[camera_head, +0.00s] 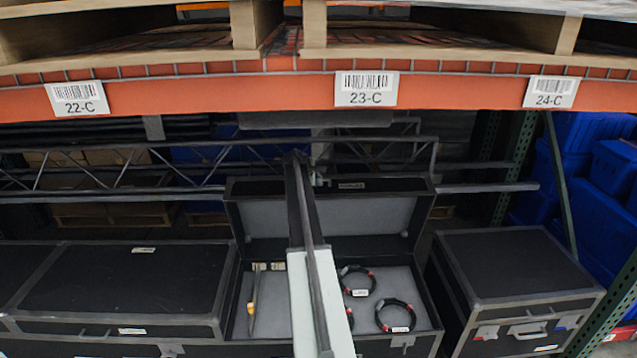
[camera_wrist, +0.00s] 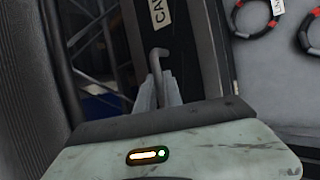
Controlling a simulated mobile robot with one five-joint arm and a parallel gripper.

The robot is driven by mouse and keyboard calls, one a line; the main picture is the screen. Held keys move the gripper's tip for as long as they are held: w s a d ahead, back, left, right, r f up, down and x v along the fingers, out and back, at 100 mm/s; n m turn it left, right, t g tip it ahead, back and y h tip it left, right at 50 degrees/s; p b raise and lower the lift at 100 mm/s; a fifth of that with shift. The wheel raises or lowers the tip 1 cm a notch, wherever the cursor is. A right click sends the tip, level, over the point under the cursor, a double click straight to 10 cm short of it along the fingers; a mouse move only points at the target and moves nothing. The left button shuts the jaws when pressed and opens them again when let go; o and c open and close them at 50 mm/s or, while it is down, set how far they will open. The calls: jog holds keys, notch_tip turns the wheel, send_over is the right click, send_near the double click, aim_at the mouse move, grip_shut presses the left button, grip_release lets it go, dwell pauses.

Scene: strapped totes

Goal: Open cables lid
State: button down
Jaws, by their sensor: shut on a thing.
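The cables case (camera_head: 420,342) stands in the middle of the head view with its lid (camera_head: 370,215) raised at the back, grey lining facing me. A label (camera_head: 351,185) sits on the lid's edge. In the wrist view, a label (camera_wrist: 160,14) starting "CA" shows on the dark lid edge (camera_wrist: 205,50). My gripper (camera_wrist: 164,84) is shut around a grey hooked piece (camera_wrist: 158,56) beside that edge, which looks like the lid's latch. In the head view my gripper (camera_head: 320,179) is small at the lid's top edge, partly hidden by my arm.
Black cable coils (camera_head: 395,316) with red bands and a yellow-handled item (camera_head: 253,306) lie in the case. Closed black cases stand left (camera_head: 130,275) and right (camera_head: 515,260). An orange shelf beam (camera_head: 220,93) crosses above. Blue bins (camera_head: 595,205) are at far right.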

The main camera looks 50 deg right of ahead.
jog(key=c, duration=1.8)
grip_release()
jog(key=shift+w+a, duration=0.3)
jog(key=shift+a, duration=0.05)
jog(key=shift+o, duration=0.2)
jog(key=shift+a+r, duration=0.1)
jog(key=p+v, duration=0.5)
jog(key=v, duration=0.2)
jog(key=shift+a+r, duration=0.2)
jog(key=shift+r, duration=0.1)
